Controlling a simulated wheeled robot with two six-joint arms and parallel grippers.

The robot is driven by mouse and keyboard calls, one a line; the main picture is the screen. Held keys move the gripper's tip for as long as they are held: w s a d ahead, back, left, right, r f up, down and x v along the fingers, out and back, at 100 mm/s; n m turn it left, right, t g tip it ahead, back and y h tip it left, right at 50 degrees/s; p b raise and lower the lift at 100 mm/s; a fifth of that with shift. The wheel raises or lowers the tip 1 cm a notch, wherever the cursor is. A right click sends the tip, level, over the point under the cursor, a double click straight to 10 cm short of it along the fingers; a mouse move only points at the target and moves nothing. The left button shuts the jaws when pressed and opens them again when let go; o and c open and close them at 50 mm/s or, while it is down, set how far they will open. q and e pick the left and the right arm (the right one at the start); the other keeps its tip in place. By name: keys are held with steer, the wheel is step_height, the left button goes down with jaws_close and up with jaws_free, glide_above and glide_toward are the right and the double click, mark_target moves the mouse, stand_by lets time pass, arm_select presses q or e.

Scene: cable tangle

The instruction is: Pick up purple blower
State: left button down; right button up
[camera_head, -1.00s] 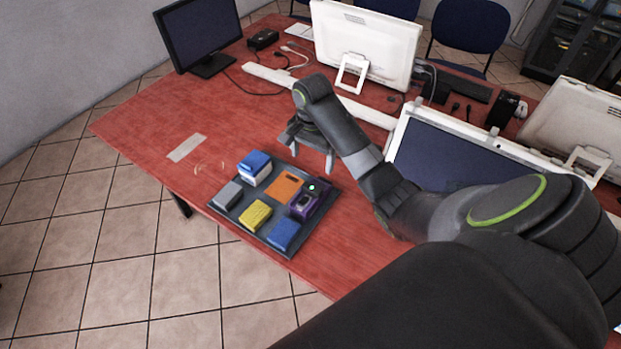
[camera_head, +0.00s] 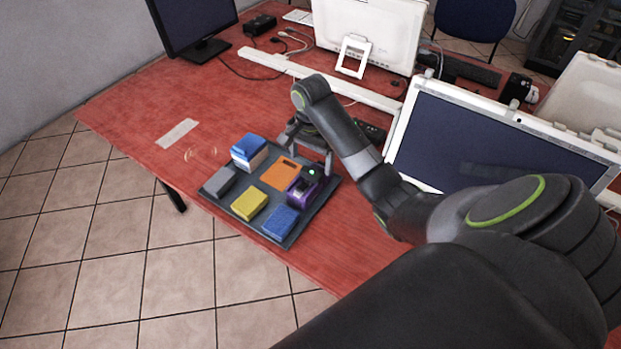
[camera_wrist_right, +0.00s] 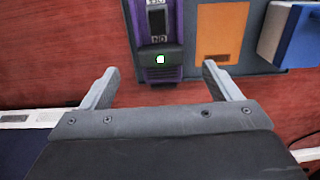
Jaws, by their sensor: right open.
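The purple blower (camera_head: 303,187) is a purple and black block at the right corner of a dark tray (camera_head: 291,238) on the red table. It also shows in the right wrist view (camera_wrist_right: 160,68), at the top, lying roughly between the lines of my fingers and just beyond their tips. My right gripper (camera_head: 306,155) is behind the tray's far edge in the head view, with its fingers apart and nothing between them. The open fingers also show in the right wrist view (camera_wrist_right: 158,78). My left gripper is not in view.
The tray also holds an orange plate (camera_head: 280,174), a blue and white box (camera_head: 249,152), a grey block (camera_head: 219,182), a yellow block (camera_head: 249,202) and a blue block (camera_head: 281,222). A laptop-like screen (camera_head: 485,125) stands right of my arm. The table left of the tray is mostly clear.

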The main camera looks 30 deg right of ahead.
mark_target(311, 173)
step_height(311, 173, down, 4)
steer(key=b, duration=0.3)
steer(key=shift+r, duration=0.15)
steer(key=shift+f+b, duration=0.85)
steer(key=shift+f, duration=0.2)
step_height(311, 173, down, 4)
steer(key=shift+a+f, duration=0.1)
steer(key=c, duration=1.2)
steer(key=shift+c, duration=0.3)
